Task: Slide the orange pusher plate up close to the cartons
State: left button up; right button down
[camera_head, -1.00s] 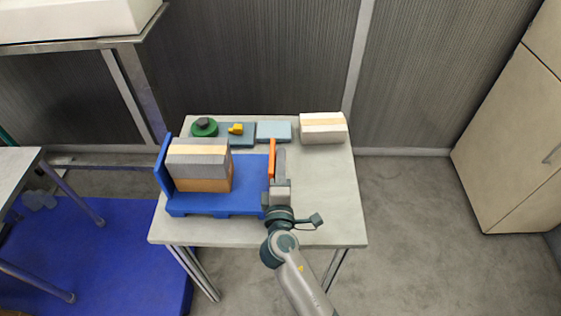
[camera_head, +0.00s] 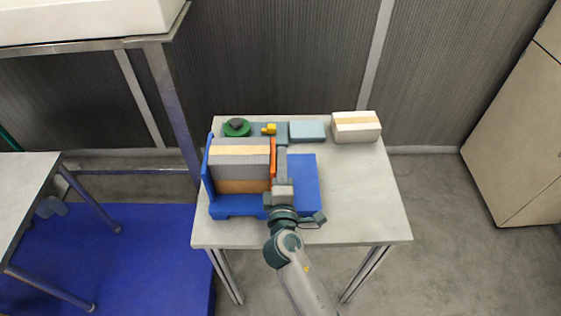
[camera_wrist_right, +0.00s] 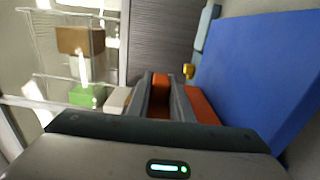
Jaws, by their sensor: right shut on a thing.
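The orange pusher plate (camera_head: 273,157) stands upright on the blue base (camera_head: 306,181), right up against the right side of the cartons as far as the head view shows. The cartons (camera_head: 240,160) are a grey one with a pale tape band above a brown one (camera_head: 242,186), between the plate and the blue end wall (camera_head: 206,170). My right gripper (camera_head: 281,163) is shut on the plate, on its right side. In the right wrist view the orange plate (camera_wrist_right: 200,105) shows at the fingers (camera_wrist_right: 160,95). My left gripper is not in view.
Behind the base lie a green reel (camera_head: 237,129), a yellow piece (camera_head: 269,129) and a light blue box (camera_head: 307,130). A white carton with a tan band (camera_head: 356,127) stands at the table's back right. The table's right side (camera_head: 365,200) is clear.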

jog(key=shift+d, duration=0.2)
jog(key=c, duration=1.6)
grip_release()
jog(key=shift+a, duration=0.1)
jog(key=s+b, duration=0.2)
jog(key=s, duration=0.4)
jog(key=shift+s+f, duration=0.15)
jog(key=shift+s, duration=0.2)
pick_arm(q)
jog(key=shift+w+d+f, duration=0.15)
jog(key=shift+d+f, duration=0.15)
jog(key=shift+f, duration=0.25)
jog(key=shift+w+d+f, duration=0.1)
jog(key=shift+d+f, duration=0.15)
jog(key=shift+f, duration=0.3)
pick_arm(e)
jog(key=shift+s, duration=0.35)
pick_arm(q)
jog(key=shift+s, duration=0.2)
pick_arm(e)
jog(key=shift+s, duration=0.1)
